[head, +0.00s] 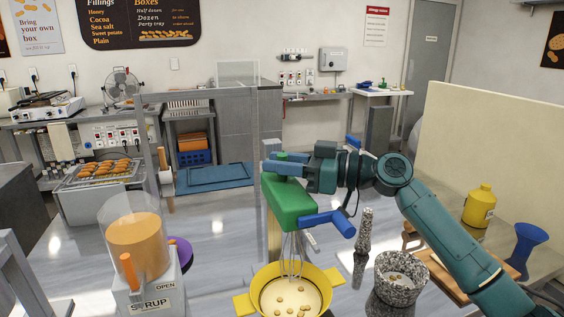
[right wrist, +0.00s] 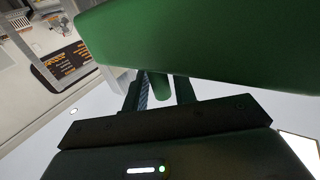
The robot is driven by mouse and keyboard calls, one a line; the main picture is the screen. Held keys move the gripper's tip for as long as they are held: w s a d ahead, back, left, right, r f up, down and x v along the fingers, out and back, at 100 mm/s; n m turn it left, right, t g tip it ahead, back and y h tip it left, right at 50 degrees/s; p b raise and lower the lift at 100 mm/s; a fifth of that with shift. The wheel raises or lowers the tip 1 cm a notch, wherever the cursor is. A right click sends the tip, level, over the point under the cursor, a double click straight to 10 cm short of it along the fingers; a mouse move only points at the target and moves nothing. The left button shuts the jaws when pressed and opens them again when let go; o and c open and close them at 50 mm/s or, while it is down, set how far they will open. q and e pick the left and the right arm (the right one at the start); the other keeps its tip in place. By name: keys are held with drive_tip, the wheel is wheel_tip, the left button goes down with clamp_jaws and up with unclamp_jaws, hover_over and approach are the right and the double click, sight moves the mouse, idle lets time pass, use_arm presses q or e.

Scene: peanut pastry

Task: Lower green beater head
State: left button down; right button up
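The green beater head (head: 289,207) is above the front table, near the middle of the head view, with a blue handle (head: 328,222) on its right side. Its wire whisk (head: 292,255) hangs down into the yellow bowl (head: 242,303), which holds a pale mix with brown bits. My right gripper (head: 285,170) is at the far top end of the beater head. In the right wrist view its two fingers (right wrist: 160,92) stand either side of a green knob and appear closed on it; the green head fills the top of that view. My left gripper is out of view.
A syrup dispenser (head: 137,230) stands left of the bowl. A speckled stone mortar (head: 395,278) and pestle (head: 365,228) are on the right, near my right forearm. A yellow bottle (head: 479,205) and blue funnel-shaped item (head: 527,243) stand farther right. Bare tabletop shows left of the mixer.

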clamp_jaws()
